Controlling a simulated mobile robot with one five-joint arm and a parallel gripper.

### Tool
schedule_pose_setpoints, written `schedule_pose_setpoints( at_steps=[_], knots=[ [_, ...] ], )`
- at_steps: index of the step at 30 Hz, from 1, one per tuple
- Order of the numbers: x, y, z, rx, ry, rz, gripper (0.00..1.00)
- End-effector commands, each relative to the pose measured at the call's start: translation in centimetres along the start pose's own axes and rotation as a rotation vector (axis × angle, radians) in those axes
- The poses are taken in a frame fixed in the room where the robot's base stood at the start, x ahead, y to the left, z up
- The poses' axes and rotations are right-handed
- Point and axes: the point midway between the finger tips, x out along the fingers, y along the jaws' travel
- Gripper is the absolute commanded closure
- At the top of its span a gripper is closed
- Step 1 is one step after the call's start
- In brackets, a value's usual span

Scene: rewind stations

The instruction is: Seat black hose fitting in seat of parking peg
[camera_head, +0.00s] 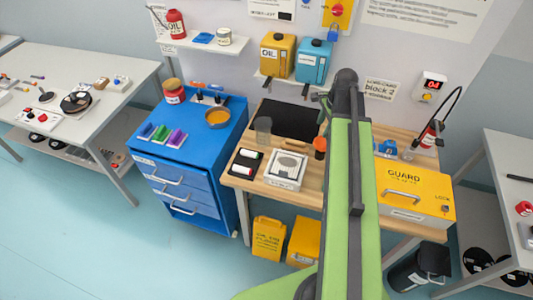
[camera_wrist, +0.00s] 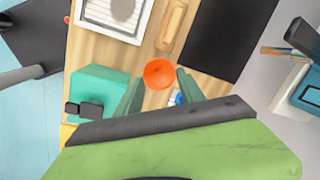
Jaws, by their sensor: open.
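My gripper (camera_wrist: 158,77) is open, its two green fingers apart above the wooden bench. An orange round top (camera_wrist: 159,73) shows between and beyond the fingertips; I cannot tell if they touch it. In the head view it is the orange-topped dark item (camera_head: 320,148), left of my arm. Two small black pieces (camera_wrist: 85,108) sit at a teal block (camera_wrist: 100,85) at the lower left of the wrist view. I cannot tell whether these are the black hose fitting and the parking peg. My arm hides part of the bench and the gripper in the head view.
On the bench (camera_head: 262,187) are a white device (camera_head: 287,168), a black mat (camera_head: 285,118) and a clear cup (camera_head: 263,130). A yellow guard box (camera_head: 415,188) stands right of my arm. Yellow and blue cans (camera_head: 313,62) sit on the shelf above.

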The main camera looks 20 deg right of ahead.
Motion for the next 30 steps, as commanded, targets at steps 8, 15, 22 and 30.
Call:
schedule_pose_setpoints(
  at_steps=[8, 15, 22, 30],
  knots=[
    [1.1, 4.9, 24.8, -1.292, -0.064, 0.152, 0.54],
    [1.0, 6.9, 28.6, -1.629, -0.095, 0.189, 0.54],
    [1.1, 6.8, 28.5, -1.628, -0.095, 0.187, 0.54],
    [8.1, 8.1, 28.1, -1.626, -0.095, 0.186, 0.54]
  ],
)
